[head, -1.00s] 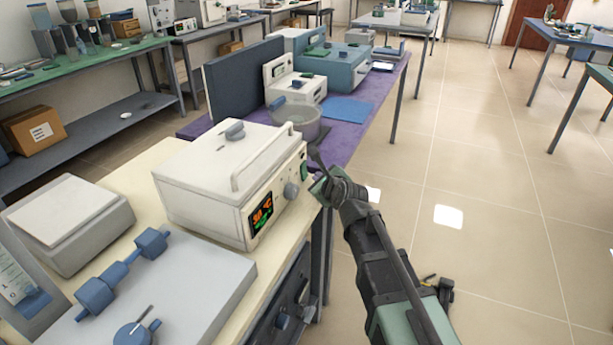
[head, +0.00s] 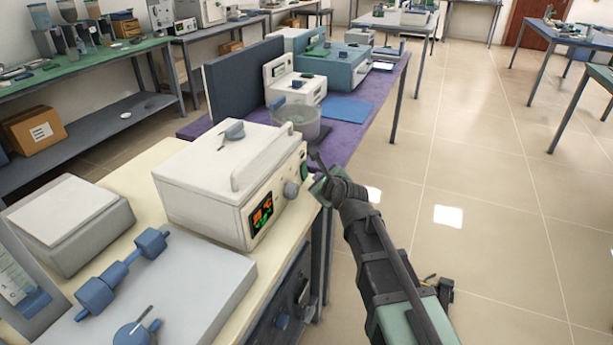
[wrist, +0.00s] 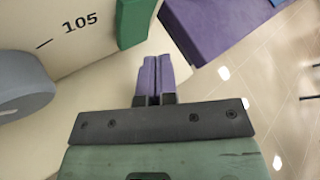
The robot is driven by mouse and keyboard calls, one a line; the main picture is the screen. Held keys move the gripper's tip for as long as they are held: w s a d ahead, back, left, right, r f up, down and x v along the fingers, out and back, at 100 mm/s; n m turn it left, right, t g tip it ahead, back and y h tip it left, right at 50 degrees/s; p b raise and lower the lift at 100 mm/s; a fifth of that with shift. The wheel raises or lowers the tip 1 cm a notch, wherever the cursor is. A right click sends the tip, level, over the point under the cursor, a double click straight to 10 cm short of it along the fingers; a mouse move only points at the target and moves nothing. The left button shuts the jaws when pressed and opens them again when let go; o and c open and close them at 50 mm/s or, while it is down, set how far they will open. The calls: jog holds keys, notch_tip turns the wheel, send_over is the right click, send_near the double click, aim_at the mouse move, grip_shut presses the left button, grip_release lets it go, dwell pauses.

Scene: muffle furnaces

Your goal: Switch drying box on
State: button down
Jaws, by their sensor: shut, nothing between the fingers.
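The drying box (head: 205,205) is a white box with a lid handle on the bench in the head view. Its front has a small lit display with orange and green marks (head: 261,214) and a grey knob (head: 291,190). A green switch (head: 304,173) is at the right end of the front. In the wrist view the switch (wrist: 135,20) is at the top, just ahead of the fingers and slightly left. The knob (wrist: 20,85) is at the left edge. My gripper (wrist: 152,60) is shut and empty, close in front of the panel near the switch. Contact cannot be told.
A grey-white balance (head: 70,220) and a flat grey device with blue parts (head: 190,285) stand on the same bench. A grey pot (head: 300,120) stands behind the box on a purple-topped table (head: 350,137).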

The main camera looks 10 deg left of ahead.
jog(key=shift+a, duration=0.15)
jog(key=shift+w+a, duration=0.1)
jog(key=shift+a, duration=0.15)
jog(key=shift+w+a+f, duration=0.1)
jog(key=shift+a, duration=0.2)
dwell(0.8)
jog(key=shift+s+d, duration=0.25)
jog(key=shift+d, duration=0.45)
jog(key=d, duration=0.1)
jog(key=s+d, duration=0.1)
jog(key=d, duration=0.2)
jog(key=shift+s+d+r+p, duration=0.2)
jog(key=shift+d+r+p, duration=0.1)
jog(key=shift+d+r, duration=0.1)
